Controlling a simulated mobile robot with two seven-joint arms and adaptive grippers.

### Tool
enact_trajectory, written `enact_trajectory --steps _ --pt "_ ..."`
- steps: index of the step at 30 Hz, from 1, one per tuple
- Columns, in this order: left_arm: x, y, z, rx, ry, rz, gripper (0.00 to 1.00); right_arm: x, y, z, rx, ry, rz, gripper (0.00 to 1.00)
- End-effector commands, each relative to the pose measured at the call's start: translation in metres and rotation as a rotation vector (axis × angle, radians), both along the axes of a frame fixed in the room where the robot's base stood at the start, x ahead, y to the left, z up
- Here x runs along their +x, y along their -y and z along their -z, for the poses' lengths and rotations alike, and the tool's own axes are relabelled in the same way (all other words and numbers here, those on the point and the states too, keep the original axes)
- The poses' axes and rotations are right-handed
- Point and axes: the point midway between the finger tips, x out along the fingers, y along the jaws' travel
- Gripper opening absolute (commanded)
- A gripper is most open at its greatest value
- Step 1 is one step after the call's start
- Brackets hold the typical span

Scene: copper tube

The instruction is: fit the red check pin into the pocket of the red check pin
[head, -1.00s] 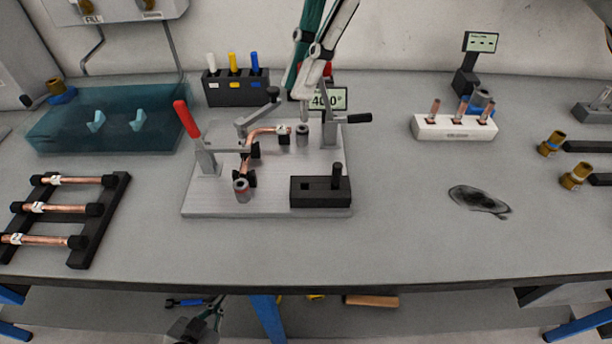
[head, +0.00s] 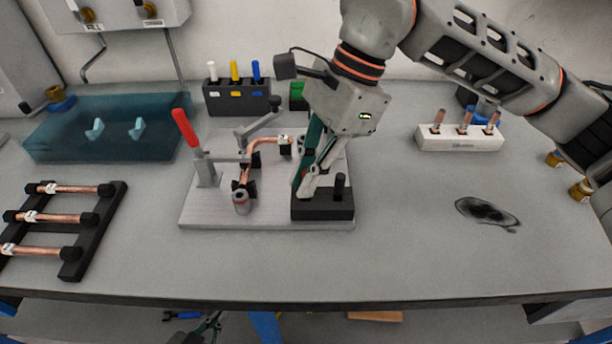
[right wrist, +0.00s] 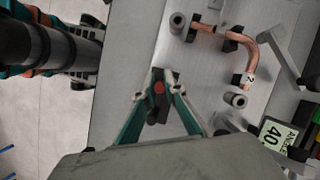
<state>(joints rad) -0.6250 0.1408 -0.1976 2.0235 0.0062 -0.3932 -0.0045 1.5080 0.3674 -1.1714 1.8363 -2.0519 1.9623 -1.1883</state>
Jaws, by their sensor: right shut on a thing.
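The red check pin (right wrist: 158,87) shows as a small red top between the fingertips of my right gripper (right wrist: 158,92), which is shut on it. In the head view my right gripper (head: 303,188) points down at the left part of a black block (head: 325,210) on the fixture plate. That part, where the pocket lies, is covered by the fingers. I cannot tell whether the pin is above the pocket or in it. A black post (head: 339,187) stands on the block's right side. My left gripper (head: 207,328) shows partly below the table's front edge, its jaws unclear.
A black rack (head: 238,103) with coloured pins stands behind. A white tube block (head: 460,143) stands right.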

Motion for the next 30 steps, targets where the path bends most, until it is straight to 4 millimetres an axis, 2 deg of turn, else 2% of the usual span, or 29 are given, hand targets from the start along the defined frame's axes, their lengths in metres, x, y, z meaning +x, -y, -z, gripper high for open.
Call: enact_trajectory --steps 2,12,13,15,25,30 --pt "-0.001 0.0 0.001 0.001 -0.002 0.001 0.0 0.0 0.0 0.006 0.001 -0.001 -0.001 0.0" --pt "-0.005 0.0 0.004 0.001 -0.009 0.001 0.0 0.0 0.0 0.009 0.001 0.001 -0.001 0.0" --pt "-0.005 0.0 0.003 0.001 -0.009 0.001 0.0 0.0 0.0 0.009 0.001 0.001 -0.001 0.13" --pt "-0.005 0.0 0.003 0.001 -0.009 0.001 0.0 0.0 0.0 0.008 0.001 0.001 -0.001 0.27" --pt "-0.002 0.0 0.001 0.001 -0.003 0.001 0.0 0.0 0.0 0.007 0.001 0.001 -0.001 0.27" --pt "0.003 0.0 -0.003 0.001 0.007 0.0 0.0 0.003 0.004 -0.006 0.001 0.006 0.001 0.27"
